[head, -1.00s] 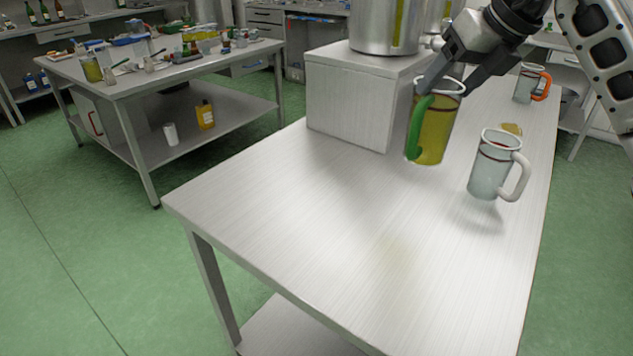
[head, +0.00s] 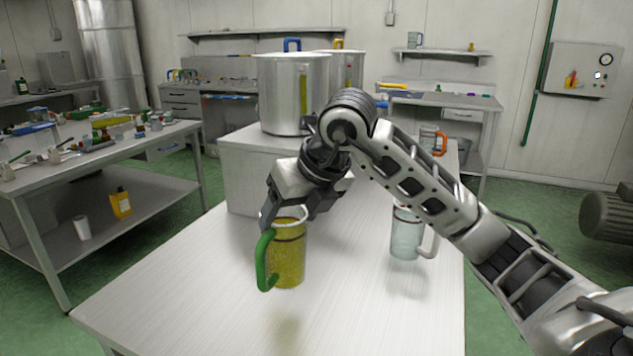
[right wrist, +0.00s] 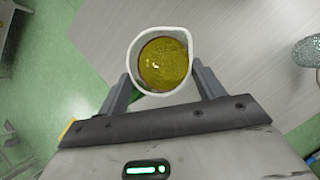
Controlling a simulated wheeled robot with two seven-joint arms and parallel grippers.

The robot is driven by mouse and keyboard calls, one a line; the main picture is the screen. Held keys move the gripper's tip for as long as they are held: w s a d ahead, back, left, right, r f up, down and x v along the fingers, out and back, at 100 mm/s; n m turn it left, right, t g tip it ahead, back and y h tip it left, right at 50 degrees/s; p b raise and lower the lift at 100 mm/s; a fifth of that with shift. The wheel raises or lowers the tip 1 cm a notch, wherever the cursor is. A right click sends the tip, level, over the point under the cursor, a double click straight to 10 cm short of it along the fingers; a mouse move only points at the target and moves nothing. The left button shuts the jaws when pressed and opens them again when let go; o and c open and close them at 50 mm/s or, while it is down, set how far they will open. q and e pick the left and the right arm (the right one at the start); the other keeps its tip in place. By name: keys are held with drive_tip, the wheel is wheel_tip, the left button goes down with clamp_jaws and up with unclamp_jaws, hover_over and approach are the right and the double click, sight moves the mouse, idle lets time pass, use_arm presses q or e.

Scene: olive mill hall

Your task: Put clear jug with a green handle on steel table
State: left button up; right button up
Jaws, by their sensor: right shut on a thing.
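The clear jug with a green handle (head: 287,258) holds yellow-green oil and is upright, its green handle on the left. My right gripper (head: 287,213) is shut on it near the rim. The jug hangs over the steel table (head: 190,295), and a faint yellow-green reflection shows on the top below it, apart from its base. In the right wrist view the jug's white rim (right wrist: 133,60) and the oil show between the two fingers (right wrist: 160,88). The green handle is mostly hidden there. My left gripper is not in view.
A clear jug with a white handle (head: 405,236) stands to the right on the same table, and an orange-handled jug (head: 429,139) farther back. A box-like steel stand (head: 240,178) bears large steel pots (head: 280,95) behind. The table's near left part is clear.

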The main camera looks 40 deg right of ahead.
sight(283, 241)
drive_tip(key=shift+w+a+f+p, duration=0.15)
drive_tip(key=shift+a+f, duration=0.25)
drive_tip(key=shift+f, duration=0.55)
drive_tip(key=shift+a+f+p, duration=0.1)
drive_tip(key=shift+a+f, duration=0.35)
drive_tip(key=shift+f, duration=0.55)
drive_tip(key=shift+w+a+f+p, duration=0.15)
drive_tip(key=shift+a+f, duration=0.25)
drive_tip(key=shift+f, duration=0.55)
drive_tip(key=shift+s+f, duration=0.1)
drive_tip(key=o, duration=1.9)
drive_tip(key=v, duration=1.2)
